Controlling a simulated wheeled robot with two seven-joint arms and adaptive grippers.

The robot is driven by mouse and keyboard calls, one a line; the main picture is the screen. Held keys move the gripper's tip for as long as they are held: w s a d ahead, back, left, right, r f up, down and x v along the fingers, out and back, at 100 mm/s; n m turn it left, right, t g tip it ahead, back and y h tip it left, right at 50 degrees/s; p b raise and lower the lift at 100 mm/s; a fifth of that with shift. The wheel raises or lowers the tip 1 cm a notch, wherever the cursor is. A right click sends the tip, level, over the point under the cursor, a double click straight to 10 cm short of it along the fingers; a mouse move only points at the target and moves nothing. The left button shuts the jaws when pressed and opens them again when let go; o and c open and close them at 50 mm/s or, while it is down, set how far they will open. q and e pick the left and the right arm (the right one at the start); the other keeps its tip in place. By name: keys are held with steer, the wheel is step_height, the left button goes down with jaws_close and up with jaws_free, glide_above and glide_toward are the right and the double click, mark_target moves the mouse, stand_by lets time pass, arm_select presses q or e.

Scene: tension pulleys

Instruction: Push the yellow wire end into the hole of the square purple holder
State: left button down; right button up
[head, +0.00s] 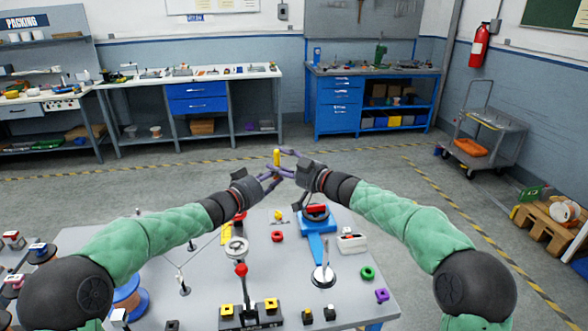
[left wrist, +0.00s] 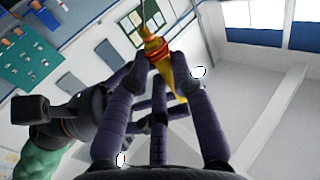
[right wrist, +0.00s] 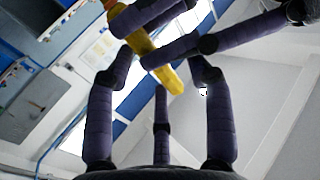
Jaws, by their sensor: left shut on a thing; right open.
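The yellow wire end (head: 277,157) is upright in the air above the far edge of the table. My left gripper (head: 272,177) is shut on it. In the left wrist view the yellow piece (left wrist: 158,52), with an orange-red band, sits between the fingertips. My right gripper (head: 287,163) is open beside it, its fingers close to the left ones. In the right wrist view the yellow piece (right wrist: 140,42) crosses just beyond the open fingers; whether they touch it I cannot tell. The square purple holder (head: 382,295) lies at the table's right front, away from both grippers.
The grey table (head: 345,295) carries a blue stand (head: 318,243), a green ring (head: 367,272), a red ring (head: 277,236), a white box (head: 351,243), a lever with a red knob (head: 241,269) and small yellow and black blocks. The air around the grippers is clear.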

steer(key=shift+x, duration=0.95)
steer(key=shift+f, duration=0.1)
jaws_close()
arm_select(q)
steer(key=c, duration=1)
jaws_free()
steer(key=shift+r, duration=0.1)
